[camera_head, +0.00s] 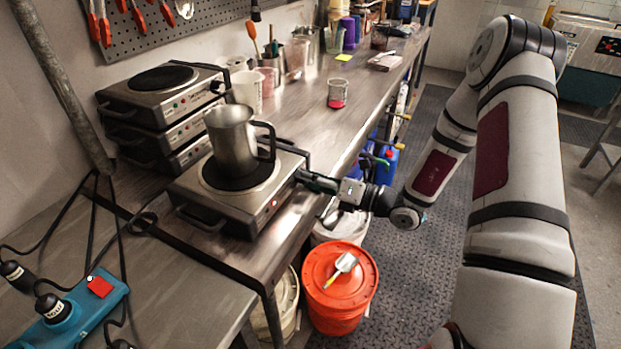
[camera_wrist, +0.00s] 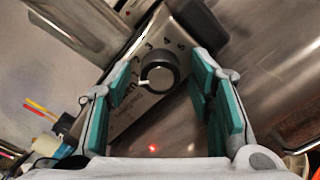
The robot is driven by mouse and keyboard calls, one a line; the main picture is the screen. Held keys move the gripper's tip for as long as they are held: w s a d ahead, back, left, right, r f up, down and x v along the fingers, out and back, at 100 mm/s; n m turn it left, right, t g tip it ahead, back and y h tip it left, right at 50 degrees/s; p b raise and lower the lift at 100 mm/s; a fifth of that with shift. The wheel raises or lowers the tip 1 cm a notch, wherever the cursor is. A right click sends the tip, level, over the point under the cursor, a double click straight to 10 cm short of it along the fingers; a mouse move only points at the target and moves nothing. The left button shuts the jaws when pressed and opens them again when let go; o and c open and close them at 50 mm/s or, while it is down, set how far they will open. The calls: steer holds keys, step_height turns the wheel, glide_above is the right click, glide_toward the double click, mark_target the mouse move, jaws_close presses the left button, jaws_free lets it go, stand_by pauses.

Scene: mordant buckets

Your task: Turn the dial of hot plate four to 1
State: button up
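A steel hot plate (camera_head: 245,217) stands on the bench with a metal pitcher (camera_head: 232,142) on its burner. My gripper (camera_head: 308,180) is at the plate's right front side. In the wrist view, the round black dial (camera_wrist: 160,72) sits between the upper ends of the teal finger pads. My gripper is open (camera_wrist: 163,88), with visible gaps beside the dial. Numbers 2 to 5 show around the dial. Its white mark points left, below the 2; the exact setting is hard to read. A small red light (camera_wrist: 152,148) glows on the panel. No plate number is readable.
Several more hot plates (camera_head: 160,112) are stacked behind. A small cup (camera_head: 338,92) stands on the bench to the right. A red-lidded bucket (camera_head: 340,277) with a scoop on it stands on the floor below. A blue power strip (camera_head: 75,312) with cables lies at front left.

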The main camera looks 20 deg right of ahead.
steer(key=v, duration=1.2)
stand_by(0.4)
steer(key=s+a+r+n+g+h, duration=0.2)
steer(key=s+a+r+n+g, duration=1.15)
steer(key=n, duration=0.75)
steer(key=s+d+r+n+t+h+p, duration=0.1)
steer(key=s+d+r+n+t+h, duration=0.4)
steer(key=s+r+n+h, duration=0.4)
steer(key=s+n+h, duration=0.1)
steer(key=n, duration=0.5)
steer(key=shift+s+h+p, duration=0.15)
steer(key=shift+h+p, duration=0.2)
steer(key=shift+h, duration=0.05)
